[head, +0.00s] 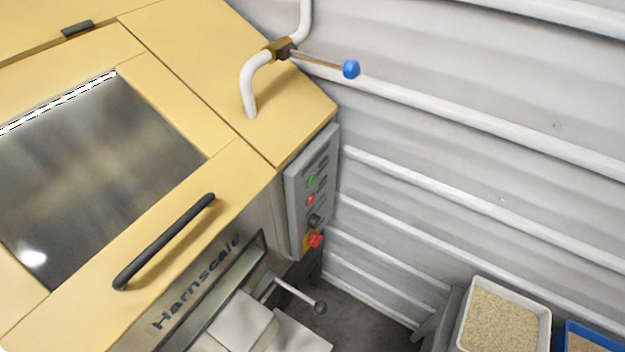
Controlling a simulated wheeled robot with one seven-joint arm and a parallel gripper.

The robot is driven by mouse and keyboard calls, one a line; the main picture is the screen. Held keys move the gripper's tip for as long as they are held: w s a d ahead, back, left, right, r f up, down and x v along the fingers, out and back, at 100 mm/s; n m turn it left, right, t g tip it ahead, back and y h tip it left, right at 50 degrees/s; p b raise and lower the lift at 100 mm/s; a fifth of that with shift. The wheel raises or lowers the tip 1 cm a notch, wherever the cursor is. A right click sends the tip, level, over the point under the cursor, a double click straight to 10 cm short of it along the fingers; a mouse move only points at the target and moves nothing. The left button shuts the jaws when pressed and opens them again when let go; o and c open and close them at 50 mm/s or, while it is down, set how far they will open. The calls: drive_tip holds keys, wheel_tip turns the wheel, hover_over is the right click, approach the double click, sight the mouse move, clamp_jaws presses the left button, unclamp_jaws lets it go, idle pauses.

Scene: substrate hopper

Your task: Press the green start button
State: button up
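The green start button (311,181) is the top coloured button on a grey control panel (296,213). The panel is fixed to the right side of the yellow machine, below its top edge. A red button (310,199) sits just below the green one, then a dark knob (314,220). A red emergency stop on a yellow base (315,240) is at the bottom. The panel is seen at a steep angle. My gripper is not in view.
The yellow hopper machine (215,75) has a glass window and a black handle (165,243). A pipe valve lever with a blue knob (351,69) sticks out above the panel. A grey tray of grain (545,325) stands lower right. A corrugated wall lies behind.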

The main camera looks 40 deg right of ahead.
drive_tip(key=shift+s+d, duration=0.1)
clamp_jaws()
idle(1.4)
